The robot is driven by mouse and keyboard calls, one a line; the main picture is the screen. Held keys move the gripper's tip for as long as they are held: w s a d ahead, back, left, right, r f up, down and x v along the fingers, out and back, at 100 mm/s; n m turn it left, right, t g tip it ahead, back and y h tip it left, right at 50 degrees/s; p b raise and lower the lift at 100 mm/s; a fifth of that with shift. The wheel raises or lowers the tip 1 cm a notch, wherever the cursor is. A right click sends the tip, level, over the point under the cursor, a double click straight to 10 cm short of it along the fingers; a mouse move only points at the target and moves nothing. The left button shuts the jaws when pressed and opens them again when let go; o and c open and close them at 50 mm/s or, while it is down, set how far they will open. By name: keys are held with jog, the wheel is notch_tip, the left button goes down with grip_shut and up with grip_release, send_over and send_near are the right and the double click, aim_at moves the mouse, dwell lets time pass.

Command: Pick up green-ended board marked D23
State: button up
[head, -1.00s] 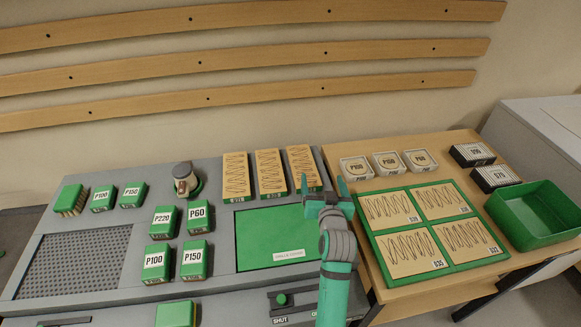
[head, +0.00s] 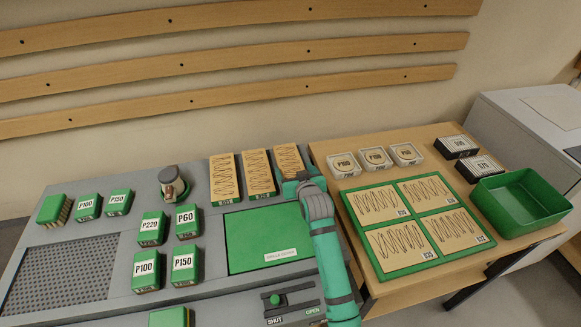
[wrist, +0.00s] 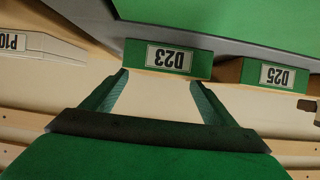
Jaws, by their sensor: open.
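The green-ended board marked D23 (wrist: 168,58) shows its green end and label, upside down, in the wrist view. In the head view it is the rightmost of three tan-topped boards (head: 288,157), its near end covered by my gripper. My gripper (wrist: 158,88) is open and empty, with its fingertips close to the D23 end, one toward each side of it. I cannot tell whether they touch it. In the head view my gripper (head: 300,188) is mostly hidden by my wrist.
The board marked D25 (wrist: 270,75) lies close beside D23. White P-marked boxes (head: 374,158) stand right of the boards. A green panel (head: 265,238) lies in front of them. A green tray of tan sheets (head: 412,222) and an empty green bin (head: 520,205) are further right.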

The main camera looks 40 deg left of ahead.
aim_at(291, 165)
jog(key=x, duration=0.4)
jog(key=shift+a, duration=0.1)
jog(key=shift+c, duration=0.3)
jog(key=c, duration=1)
jog(key=shift+r, duration=0.15)
